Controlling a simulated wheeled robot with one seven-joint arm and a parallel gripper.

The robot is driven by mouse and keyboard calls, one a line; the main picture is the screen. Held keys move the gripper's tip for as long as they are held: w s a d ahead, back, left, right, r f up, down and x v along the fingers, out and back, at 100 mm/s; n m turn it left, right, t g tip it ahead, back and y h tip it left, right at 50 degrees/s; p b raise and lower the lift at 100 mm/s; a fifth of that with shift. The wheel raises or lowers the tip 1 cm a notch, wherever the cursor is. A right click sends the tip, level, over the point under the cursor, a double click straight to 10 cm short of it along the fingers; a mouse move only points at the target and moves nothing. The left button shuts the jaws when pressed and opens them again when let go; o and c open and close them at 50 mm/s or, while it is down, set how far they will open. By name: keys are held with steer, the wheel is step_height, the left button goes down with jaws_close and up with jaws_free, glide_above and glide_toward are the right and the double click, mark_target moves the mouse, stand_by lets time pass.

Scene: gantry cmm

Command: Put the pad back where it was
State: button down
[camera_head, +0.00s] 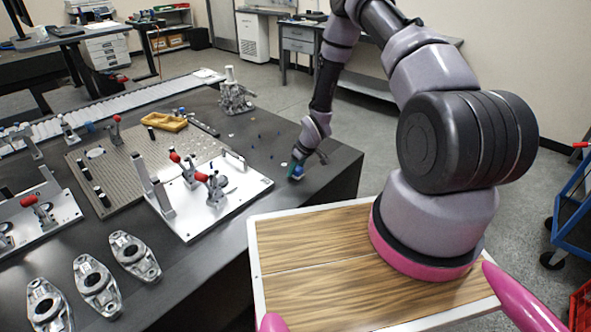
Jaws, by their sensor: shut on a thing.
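My gripper (296,174) is at the right part of the dark table, low over its surface near the right edge. It is shut on a small blue piece (298,171), which seems to be the pad. The fingers hide part of the piece, and it is too small to tell its exact shape or whether it touches the table. A little green shows beside it at the fingers.
The dark table (330,178) carries a silver fixture plate (235,197) with red-handled clamps left of my gripper. A yellow tray (164,121), small blue pins and a metal part (235,95) stand farther back. Several metal castings (134,255) lie at front left.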

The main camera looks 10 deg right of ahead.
steer(key=shift+c, duration=1.7)
jaws_free()
steer(key=shift+f, duration=0.15)
